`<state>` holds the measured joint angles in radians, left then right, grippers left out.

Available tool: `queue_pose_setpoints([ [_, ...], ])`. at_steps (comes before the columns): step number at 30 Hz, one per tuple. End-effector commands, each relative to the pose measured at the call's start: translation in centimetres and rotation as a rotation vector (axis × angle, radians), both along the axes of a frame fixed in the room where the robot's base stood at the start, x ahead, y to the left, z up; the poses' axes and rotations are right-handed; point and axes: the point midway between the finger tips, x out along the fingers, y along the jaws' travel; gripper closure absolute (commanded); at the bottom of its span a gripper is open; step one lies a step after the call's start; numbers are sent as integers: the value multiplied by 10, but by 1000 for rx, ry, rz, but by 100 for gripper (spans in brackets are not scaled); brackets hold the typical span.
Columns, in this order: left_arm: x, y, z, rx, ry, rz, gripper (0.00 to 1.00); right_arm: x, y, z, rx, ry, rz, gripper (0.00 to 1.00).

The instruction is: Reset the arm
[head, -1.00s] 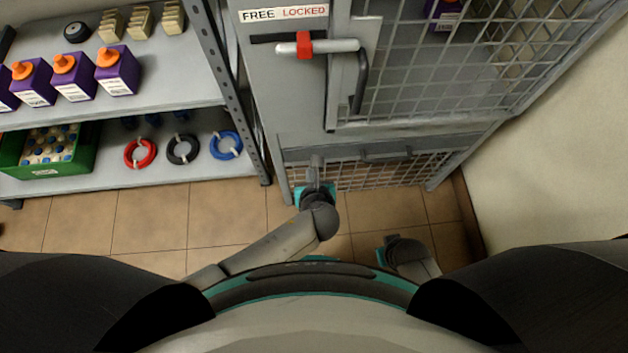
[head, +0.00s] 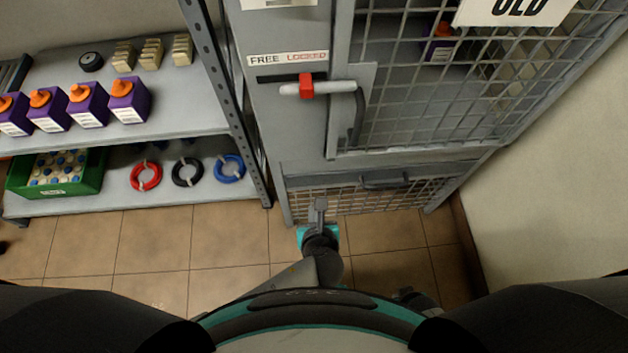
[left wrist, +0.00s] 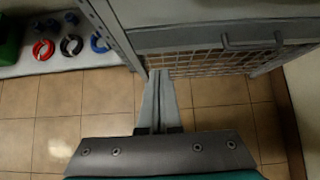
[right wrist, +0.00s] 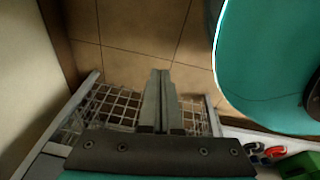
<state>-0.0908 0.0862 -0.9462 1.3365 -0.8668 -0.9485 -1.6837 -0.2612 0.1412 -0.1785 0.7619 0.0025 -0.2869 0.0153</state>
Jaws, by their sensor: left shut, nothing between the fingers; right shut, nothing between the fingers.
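My left gripper (left wrist: 158,80) is shut and empty in the left wrist view, its fingers pointing toward the cage's lower left corner. My right gripper (right wrist: 161,78) is shut and empty in the right wrist view, its fingers over bare floor with the cage behind them. In the head view one gripper (head: 320,208) shows in front of the cage's lower left, fingers together; I cannot tell surely which arm it ends. Another dark arm part (head: 415,297) is mostly hidden by my body. Neither gripper touches anything that I can see.
A grey mesh cage (head: 410,165) stands ahead, with a red-banded handle (head: 306,86) under the FREE LOCKED label (head: 288,59). A shelf (head: 190,125) at left holds purple bottles (head: 128,100), coloured rings (head: 187,171) and a green crate (head: 90,180). A wall (head: 540,180) bounds the right.

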Motion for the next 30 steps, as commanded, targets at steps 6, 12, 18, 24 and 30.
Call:
queue_pose_setpoints([
  [6, -1, 0, 0, -1, 1, 1, 100, 0, 0, 0, 0, 0, 0, 100],
  [12, -11, 22, -28, -108, 74, 143, 100, -2, 0, 1, 0, 0, 1, 100],
  [18, -50, 81, -92, -433, 237, 641, 100, -5, -1, 3, 0, -3, 1, 100],
  [24, -103, 141, -140, -771, 298, 1292, 100, -14, -4, 3, -2, 7, 0, 100],
  [30, -158, 196, -166, -1077, 200, 1967, 100, -13, -6, 4, -3, 0, 0, 100],
])
